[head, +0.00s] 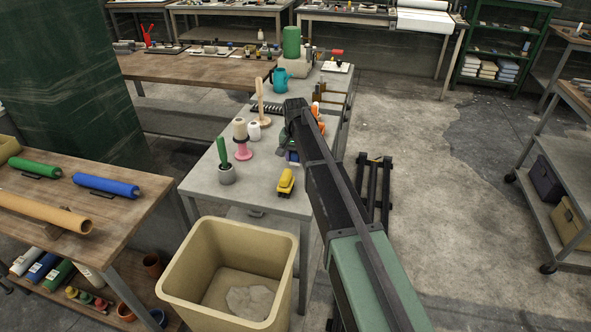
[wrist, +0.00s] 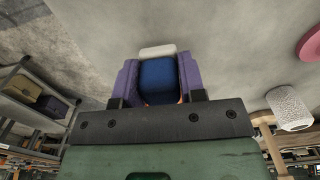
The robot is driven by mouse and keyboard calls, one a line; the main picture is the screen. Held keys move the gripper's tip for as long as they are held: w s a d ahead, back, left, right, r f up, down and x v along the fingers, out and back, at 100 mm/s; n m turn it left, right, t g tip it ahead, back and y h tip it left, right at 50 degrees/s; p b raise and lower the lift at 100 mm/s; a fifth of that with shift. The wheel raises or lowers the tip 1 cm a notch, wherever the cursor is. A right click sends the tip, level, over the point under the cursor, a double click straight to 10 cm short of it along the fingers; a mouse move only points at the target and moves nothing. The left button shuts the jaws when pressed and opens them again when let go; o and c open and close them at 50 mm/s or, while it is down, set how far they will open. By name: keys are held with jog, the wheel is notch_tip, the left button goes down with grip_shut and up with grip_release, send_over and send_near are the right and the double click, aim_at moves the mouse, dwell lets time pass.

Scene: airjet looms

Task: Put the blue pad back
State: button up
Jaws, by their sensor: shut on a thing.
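The blue pad (wrist: 158,82) sits between the two purple fingers of my gripper (wrist: 158,66) in the wrist view. A pale, rounded piece (wrist: 157,50) shows just beyond the pad; I cannot tell whether it is part of it. My gripper is shut on the pad. In the head view my gripper (head: 292,157) is mostly hidden by my arm, over the right side of the grey bench (head: 262,190). Only a small blue and purple patch shows there. I cannot tell the pad's height above the bench.
A yellow block (head: 286,182) lies near the bench's front. A grey pot (head: 226,174) with a green tool, a pink-based cone (head: 242,148), a white spool (head: 254,131) and a wooden peg stand (head: 263,108) stand to the left. A beige bin (head: 185,290) is in front.

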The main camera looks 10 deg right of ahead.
notch_tip(320, 180, down, 3)
jog(key=shift+r+b, duration=0.1)
jog(key=shift+b, duration=0.4)
jog(key=shift+r+p, duration=0.3)
jog(key=shift+f, duration=0.2)
jog(key=o, duration=0.8)
jog(key=shift+o, duration=0.2)
jog(key=shift+r, duration=0.15)
notch_tip(320, 180, up, 12)
jog(key=p, duration=1.2)
jog(key=shift+r, duration=0.2)
jog(key=s+n, duration=0.5)
jog(key=s, duration=2.8)
jog(key=shift+f, duration=0.15)
